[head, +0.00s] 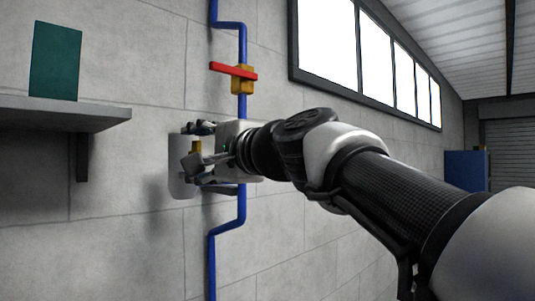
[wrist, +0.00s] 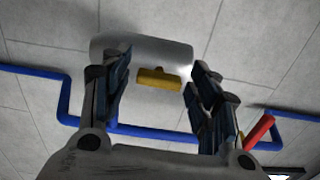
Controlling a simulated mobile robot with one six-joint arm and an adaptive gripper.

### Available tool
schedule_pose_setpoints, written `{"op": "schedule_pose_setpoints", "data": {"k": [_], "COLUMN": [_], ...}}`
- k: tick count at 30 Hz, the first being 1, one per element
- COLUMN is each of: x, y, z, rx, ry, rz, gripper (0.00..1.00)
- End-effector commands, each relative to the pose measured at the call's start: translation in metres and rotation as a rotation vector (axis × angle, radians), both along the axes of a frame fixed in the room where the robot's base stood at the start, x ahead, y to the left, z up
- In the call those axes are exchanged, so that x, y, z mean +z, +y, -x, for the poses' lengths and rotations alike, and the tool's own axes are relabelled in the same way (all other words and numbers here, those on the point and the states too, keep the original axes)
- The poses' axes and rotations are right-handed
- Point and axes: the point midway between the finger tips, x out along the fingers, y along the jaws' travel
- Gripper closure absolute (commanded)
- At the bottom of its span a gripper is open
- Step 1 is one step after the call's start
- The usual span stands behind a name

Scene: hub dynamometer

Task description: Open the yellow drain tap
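The yellow drain tap (wrist: 158,79) is a short yellow bar in front of a pale rounded plate (wrist: 150,48) on the wall. In the wrist view the bar lies roughly parallel to the blue pipe's straight run. In the head view only a small part of the tap (head: 196,147) shows; my gripper hides the rest. My gripper (head: 197,148) is open at the plate. In the wrist view its two dark fingers (wrist: 158,68) stand left and right of the tap's ends, with gaps showing on both sides. I see no contact with the tap.
A blue pipe (head: 226,234) runs up the wall behind my gripper. It carries a yellow valve body (head: 243,80) with a red lever (head: 233,71) above. A grey shelf (head: 62,112) with a green box (head: 55,61) is at left. A blue cabinet (head: 467,171) stands far right.

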Motion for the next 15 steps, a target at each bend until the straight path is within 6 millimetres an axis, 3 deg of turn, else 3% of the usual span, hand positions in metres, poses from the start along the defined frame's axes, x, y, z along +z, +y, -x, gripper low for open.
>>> {"op": "schedule_pose_setpoints", "data": {"k": [10,15], "x": [0.0,0.001], "y": [-0.001,-0.015], "z": [0.001,0.012], "rx": [-0.001,-0.002], "ry": [-0.001,0.0], "rz": [-0.001,-0.002], "gripper": [0.4,0.4]}}
